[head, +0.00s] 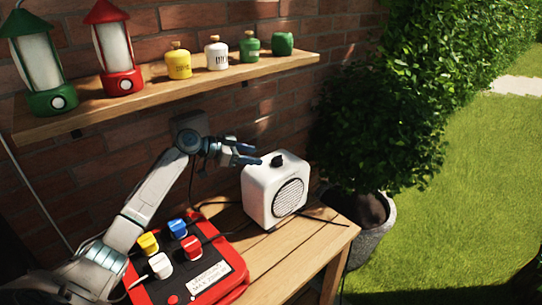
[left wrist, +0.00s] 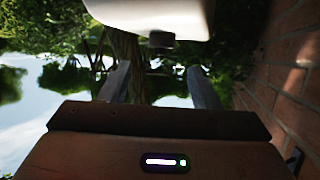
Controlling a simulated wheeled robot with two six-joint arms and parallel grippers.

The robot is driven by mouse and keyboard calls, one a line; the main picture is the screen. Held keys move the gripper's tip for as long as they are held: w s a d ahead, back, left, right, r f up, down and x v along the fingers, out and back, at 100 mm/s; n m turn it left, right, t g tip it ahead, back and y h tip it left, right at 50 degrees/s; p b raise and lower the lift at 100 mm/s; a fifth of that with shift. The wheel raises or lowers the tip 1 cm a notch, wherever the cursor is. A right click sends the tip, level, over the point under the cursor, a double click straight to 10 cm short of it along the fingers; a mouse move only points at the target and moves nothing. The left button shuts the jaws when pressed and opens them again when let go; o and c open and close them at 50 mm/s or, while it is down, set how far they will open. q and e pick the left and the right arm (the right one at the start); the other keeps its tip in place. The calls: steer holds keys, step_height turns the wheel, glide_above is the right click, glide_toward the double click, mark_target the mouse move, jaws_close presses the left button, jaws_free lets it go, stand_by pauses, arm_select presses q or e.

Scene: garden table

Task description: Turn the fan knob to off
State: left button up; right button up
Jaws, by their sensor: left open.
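The white fan (head: 262,195) is a boxy unit with a round dark grille, standing on the wooden table (head: 335,236) near its right end. Its black knob (head: 277,160) sits on the top face. My left gripper (head: 256,154) is just left of the knob, at about its height, open and apart from it. In the left wrist view the white fan body (left wrist: 150,12) fills the top, and the dark knob (left wrist: 161,40) shows between and beyond the two open fingers (left wrist: 160,85). The knob's setting cannot be read. My right gripper is not in view.
A red box (head: 240,277) with several coloured plugs lies on the table left of the fan. A shelf (head: 150,103) above holds a green lantern (head: 42,62), a red lantern (head: 115,50) and several small containers. A potted bush (head: 365,130) stands right of the table.

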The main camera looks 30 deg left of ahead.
mark_target(273, 159)
arm_select(q)
steer(key=p+x, duration=0.2)
steer(key=x, duration=0.5)
steer(key=shift+a, duration=0.15)
steer(key=shift+w+d+f, duration=0.25)
steer(key=shift+w+d, duration=0.2)
steer(key=shift+w, duration=0.05)
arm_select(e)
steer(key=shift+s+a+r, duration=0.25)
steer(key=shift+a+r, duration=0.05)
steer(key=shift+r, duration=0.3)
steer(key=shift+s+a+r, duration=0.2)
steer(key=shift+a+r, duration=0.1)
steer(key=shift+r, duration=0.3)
arm_select(q)
steer(key=shift+a+f, duration=0.1)
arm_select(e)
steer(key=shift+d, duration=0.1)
arm_select(q)
steer(key=shift+c, duration=0.6)
steer(key=c, duration=0.9)
steer(key=shift+o, duration=0.2)
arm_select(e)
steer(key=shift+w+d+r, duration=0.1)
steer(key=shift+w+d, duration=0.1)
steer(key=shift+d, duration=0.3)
